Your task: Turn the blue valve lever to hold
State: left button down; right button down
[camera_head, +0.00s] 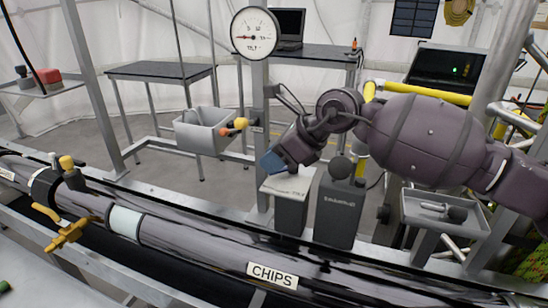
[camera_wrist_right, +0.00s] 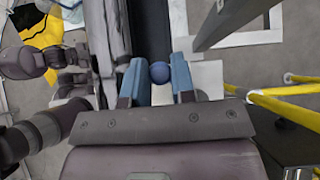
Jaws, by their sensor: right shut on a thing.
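My right gripper (camera_head: 272,161) comes in from the right with its blue fingertips over a grey valve box (camera_head: 291,212) with a pale, labelled top. In the wrist view, the right gripper (camera_wrist_right: 158,80) has its two blue fingers on either side of a round blue knob (camera_wrist_right: 160,72), shut on it. I take this knob as the end of the blue valve lever. The gripper hides the lever in the head view, so its angle and the position it points to cannot be told. The label on the box top is too small to read. My left gripper is not in view.
A darker box (camera_head: 337,215) with a black ball knob (camera_head: 340,168) stands close to the right. A round gauge (camera_head: 254,34) is on a post behind. A long pipe (camera_head: 200,240) marked CHIPS runs in front. A small grey tray (camera_head: 446,212) is at the right.

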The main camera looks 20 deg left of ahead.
jog(key=shift+s+d+f+n+g+b, duration=0.1)
jog(key=shift+d+f+n+g+b, duration=0.2)
jog(key=shift+n+g+b, duration=0.4)
jog(key=n+b, duration=0.1)
jog(key=d+n+g+b, duration=0.1)
jog(key=shift+s+f+n+g+h, duration=0.15)
jog(key=shift+s+n+g+h, duration=0.05)
jog(key=shift+n+g+h, duration=0.1)
jog(key=shift+s+d+n+g+h+b, duration=0.15)
jog(key=shift+d+n+g+h+b, duration=0.2)
jog(key=shift+n+g+b, duration=0.6)
jog(key=shift+d+r+n+g+h+b, duration=0.2)
jog(key=shift+d+n+g+h+b, duration=0.15)
jog(key=shift+n+b, duration=0.5)
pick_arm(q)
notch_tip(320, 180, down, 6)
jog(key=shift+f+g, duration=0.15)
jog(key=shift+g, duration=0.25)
pick_arm(e)
jog(key=shift+s+d+r+n+g, duration=0.1)
jog(key=shift+d+r+n+g, duration=0.05)
jog(key=shift+n+g, duration=0.2)
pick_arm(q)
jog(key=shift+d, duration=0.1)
pick_arm(e)
jog(key=shift+r, duration=0.1)
